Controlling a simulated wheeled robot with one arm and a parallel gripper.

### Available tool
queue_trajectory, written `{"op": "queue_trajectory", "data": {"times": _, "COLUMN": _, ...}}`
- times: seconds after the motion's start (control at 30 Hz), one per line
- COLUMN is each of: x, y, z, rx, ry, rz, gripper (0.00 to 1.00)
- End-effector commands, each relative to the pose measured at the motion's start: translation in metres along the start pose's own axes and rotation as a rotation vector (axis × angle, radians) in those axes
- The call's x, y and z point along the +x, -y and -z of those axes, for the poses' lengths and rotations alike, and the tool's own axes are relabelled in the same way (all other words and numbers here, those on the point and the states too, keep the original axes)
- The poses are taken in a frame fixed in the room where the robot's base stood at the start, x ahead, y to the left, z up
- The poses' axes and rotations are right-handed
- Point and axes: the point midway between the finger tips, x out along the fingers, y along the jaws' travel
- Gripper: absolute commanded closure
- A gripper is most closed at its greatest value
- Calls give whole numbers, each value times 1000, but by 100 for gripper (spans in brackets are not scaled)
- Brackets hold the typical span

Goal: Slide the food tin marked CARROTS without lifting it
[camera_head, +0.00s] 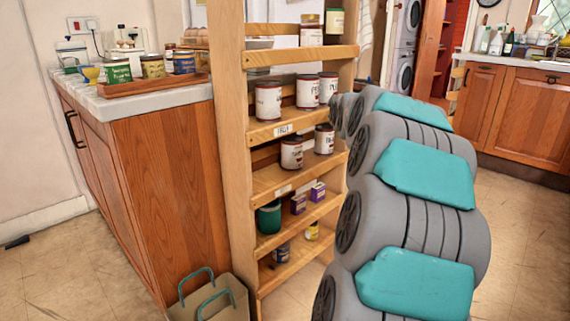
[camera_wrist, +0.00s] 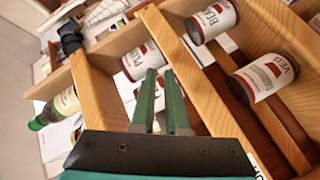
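I cannot pick out the CARROTS tin by its label. In the head view, red tins with white labels stand on two shelves of a wooden rack: three on the upper one, including a left tin (camera_head: 268,101), and two below, including a front tin (camera_head: 292,153). In the wrist view, one tin (camera_wrist: 265,78) reads VEG, another (camera_wrist: 212,18) begins BE, and a third (camera_wrist: 140,61) is partly readable. A further tin is partly hidden behind my gripper (camera_wrist: 159,71). The green fingers are slightly apart, with nothing clearly held. My arm hides the gripper in the head view.
The rack's shelf boards and upright posts (camera_head: 231,140) stand close to my arm. Lower shelves hold a green pot (camera_head: 269,217) and small purple boxes (camera_head: 299,204). A counter (camera_head: 165,93) with jars is at the left. A bag (camera_head: 215,300) stands on the floor.

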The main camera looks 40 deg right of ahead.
Motion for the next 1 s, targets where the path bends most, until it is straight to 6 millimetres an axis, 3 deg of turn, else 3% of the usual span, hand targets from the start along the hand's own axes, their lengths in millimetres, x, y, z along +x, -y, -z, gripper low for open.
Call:
{"op": "queue_trajectory", "data": {"times": 0.1, "x": 3, "y": 21, "z": -6, "rx": -184, "ry": -49, "rz": -72, "gripper": 100}}
{"op": "queue_trajectory", "data": {"times": 0.27, "x": -1, "y": 65, "z": -1, "rx": -400, "ry": -175, "rz": -117, "gripper": 100}}
{"op": "queue_trajectory", "data": {"times": 0.5, "x": -27, "y": 151, "z": 2, "rx": -576, "ry": -403, "rz": -89, "gripper": 100}}
{"op": "queue_trajectory", "data": {"times": 0.7, "x": -58, "y": 209, "z": -2, "rx": -615, "ry": -560, "rz": -42, "gripper": 100}}
{"op": "queue_trajectory", "data": {"times": 0.8, "x": -69, "y": 225, "z": -3, "rx": -614, "ry": -605, "rz": -28, "gripper": 100}}
{"op": "queue_trajectory", "data": {"times": 1.0, "x": -71, "y": 233, "z": 2, "rx": -611, "ry": -635, "rz": -22, "gripper": 100}}
